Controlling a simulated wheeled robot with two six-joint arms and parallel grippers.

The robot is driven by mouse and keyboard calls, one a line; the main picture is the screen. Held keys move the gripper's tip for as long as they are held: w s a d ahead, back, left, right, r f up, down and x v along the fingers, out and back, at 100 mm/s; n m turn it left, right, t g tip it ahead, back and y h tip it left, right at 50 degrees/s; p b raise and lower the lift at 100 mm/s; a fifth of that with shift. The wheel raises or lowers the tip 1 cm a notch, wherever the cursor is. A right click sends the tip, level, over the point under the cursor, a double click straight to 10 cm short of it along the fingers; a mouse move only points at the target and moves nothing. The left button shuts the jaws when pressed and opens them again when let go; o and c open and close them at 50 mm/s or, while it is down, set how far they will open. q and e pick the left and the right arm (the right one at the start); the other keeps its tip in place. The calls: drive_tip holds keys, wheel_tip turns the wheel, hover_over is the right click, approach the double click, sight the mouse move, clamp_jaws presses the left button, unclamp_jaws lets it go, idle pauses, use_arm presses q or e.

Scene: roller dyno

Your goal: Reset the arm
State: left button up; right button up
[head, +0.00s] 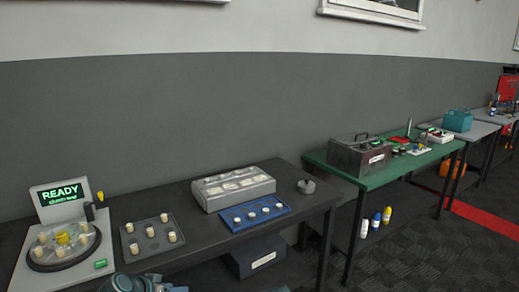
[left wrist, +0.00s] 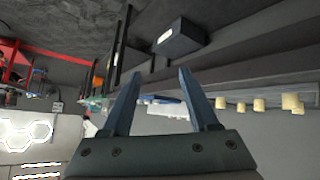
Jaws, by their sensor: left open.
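My left gripper (left wrist: 161,74) shows in the left wrist view with its two blue-grey fingers apart and nothing between them. In the head view a small part of my left arm shows at the bottom edge, in front of the dark table (head: 205,250); the fingertips are not clear there. My right gripper is in neither view.
A tester with a READY screen (head: 62,196) and a round plate of pale cylinders stands at the left. A dark tray (head: 135,245), a grey case (head: 233,186), a blue tray (head: 277,207) and a green table (head: 390,170) extend rightward. Carpet at lower right is clear.

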use_arm(q)
drive_tip(key=s+d+f+g+y+p, duration=0.1)
drive_tip(key=s+d+g, duration=0.3)
drive_tip(key=s+d, duration=0.4)
drive_tip(key=s+d+f+m+g+y+p, duration=0.1)
drive_tip(key=s+d+g+y, duration=0.3)
drive_tip(key=s+d, duration=0.4)
drive_tip(key=d+f+p, duration=0.1)
drive_tip(key=d, duration=0.3)
drive_tip(key=shift+f+g+y, duration=0.25)
drive_tip(key=shift+g+y, duration=0.05)
drive_tip(key=shift+g, duration=0.1)
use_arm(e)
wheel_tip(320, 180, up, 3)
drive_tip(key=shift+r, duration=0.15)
use_arm(q)
drive_tip(key=shift+a, duration=0.1)
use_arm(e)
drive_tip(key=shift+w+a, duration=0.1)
